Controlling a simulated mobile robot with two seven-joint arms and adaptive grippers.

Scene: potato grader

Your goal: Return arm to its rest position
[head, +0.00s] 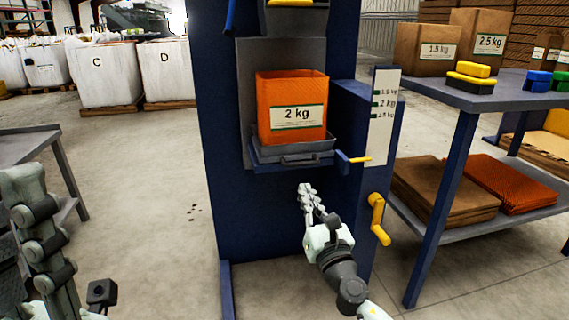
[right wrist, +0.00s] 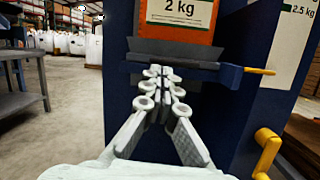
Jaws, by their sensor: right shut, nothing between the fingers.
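My right gripper (head: 308,190) is shut and empty, raised in front of the blue machine (head: 235,215), just below the weighing tray (head: 290,152). In the right wrist view its fingers (right wrist: 161,72) meet at the tips below the tray edge; I cannot tell whether they touch it. An orange 2 kg bag (head: 292,90) stands upright on the tray. My left arm shows at the left edge of the head view, with its links folded upright; I cannot make out its fingertips.
A yellow crank (head: 378,220) and a yellow-tipped lever (head: 358,159) stick out right of the gripper. A blue-legged table (head: 490,95) with bags and coloured blocks stands at right. A grey table (head: 28,142) is at left. Open floor lies between.

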